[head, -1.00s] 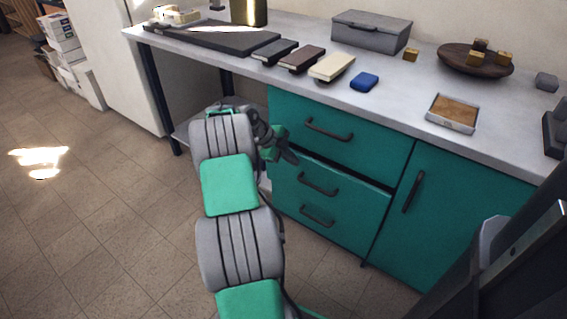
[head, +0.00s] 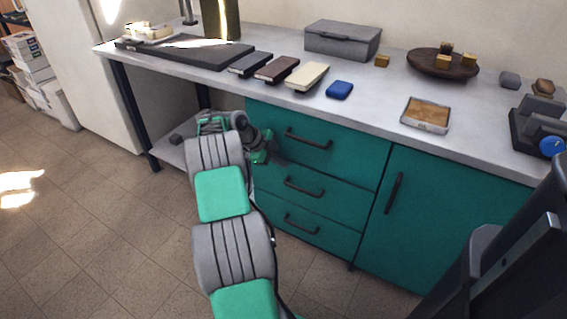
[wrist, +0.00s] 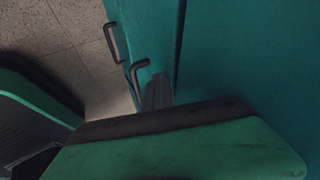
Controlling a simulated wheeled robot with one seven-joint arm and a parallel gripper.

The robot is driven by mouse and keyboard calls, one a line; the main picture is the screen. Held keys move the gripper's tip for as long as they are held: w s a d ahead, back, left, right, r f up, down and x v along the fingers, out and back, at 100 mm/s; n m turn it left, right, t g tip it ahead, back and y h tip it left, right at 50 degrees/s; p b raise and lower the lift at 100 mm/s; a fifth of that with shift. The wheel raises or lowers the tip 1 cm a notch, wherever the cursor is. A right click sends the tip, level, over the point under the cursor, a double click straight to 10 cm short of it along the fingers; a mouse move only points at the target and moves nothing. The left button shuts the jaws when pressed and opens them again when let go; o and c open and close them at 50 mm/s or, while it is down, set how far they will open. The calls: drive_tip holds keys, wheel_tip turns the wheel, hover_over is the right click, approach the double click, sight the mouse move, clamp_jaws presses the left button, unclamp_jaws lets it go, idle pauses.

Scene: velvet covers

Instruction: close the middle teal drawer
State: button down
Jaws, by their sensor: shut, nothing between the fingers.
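The middle teal drawer (head: 318,194) is in the cabinet in the head view, between a top drawer (head: 345,158) and a bottom drawer (head: 335,236). Its front looks flush with the drawers around it, with no clear gap above it. Its dark bar handle (head: 304,188) faces out. My gripper (head: 277,160) is shut and empty, with its dark tips close to the left part of the drawer fronts. In the wrist view my gripper (wrist: 157,90) points at the teal fronts, close to a dark handle (wrist: 138,74). I cannot tell whether the tips touch.
A teal cupboard door (head: 430,225) stands right of the drawers. The grey countertop (head: 380,110) above holds boxes, a wooden bowl (head: 442,64) and a tray (head: 425,115). An open shelf (head: 180,150) is on the left. The tiled floor (head: 100,220) in front is clear.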

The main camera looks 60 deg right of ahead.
drive_tip(key=shift+w+d+r, duration=0.1)
drive_tip(key=shift+w+d, duration=0.05)
drive_tip(key=shift+d, duration=0.05)
